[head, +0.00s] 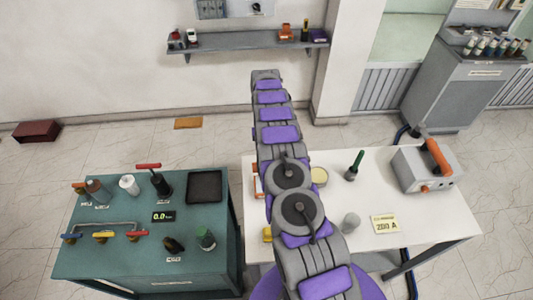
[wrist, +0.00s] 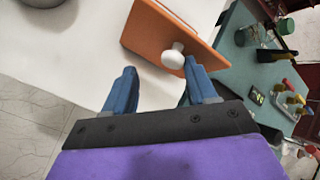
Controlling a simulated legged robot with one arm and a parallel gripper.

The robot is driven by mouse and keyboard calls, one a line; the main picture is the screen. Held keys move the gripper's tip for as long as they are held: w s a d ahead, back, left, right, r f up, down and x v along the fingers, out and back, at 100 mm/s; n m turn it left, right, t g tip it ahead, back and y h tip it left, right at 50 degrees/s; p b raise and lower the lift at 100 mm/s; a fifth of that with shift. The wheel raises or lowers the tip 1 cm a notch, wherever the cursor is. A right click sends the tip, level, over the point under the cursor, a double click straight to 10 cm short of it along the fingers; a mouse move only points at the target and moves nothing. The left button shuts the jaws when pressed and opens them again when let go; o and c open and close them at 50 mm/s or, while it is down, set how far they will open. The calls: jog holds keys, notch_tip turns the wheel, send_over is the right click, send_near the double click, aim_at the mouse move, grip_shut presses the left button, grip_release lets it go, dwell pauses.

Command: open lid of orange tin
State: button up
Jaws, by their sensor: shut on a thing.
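The orange tin (wrist: 150,32) shows in the wrist view as a flat orange face with a white round knob (wrist: 173,57) on it, at the edge of the white table. In the head view, an orange piece of it (head: 257,182) shows left of my arm; the rest is hidden. My gripper (wrist: 160,66) has blue fingers on either side of the knob area, with the right fingertip close beside the knob. Whether the lid is lifted I cannot tell. My gripper is hidden in the head view.
The white table (head: 420,215) also holds a cream round container (head: 319,177), a green-topped tool (head: 354,165), a grey cup (head: 351,223) and a grey device with an orange handle (head: 428,170). A teal cabinet (head: 110,255) with valves stands close at the left.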

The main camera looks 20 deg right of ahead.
jog(key=s+a+r, duration=0.1)
jog(key=s+r, duration=0.1)
jog(key=s, duration=0.5)
jog(key=s+a+r, duration=0.2)
jog(key=s, duration=0.6)
jog(key=shift+s+r, duration=0.3)
jog(key=shift+r, duration=0.1)
dwell(0.7)
jog(key=shift+s, duration=0.1)
dwell(0.5)
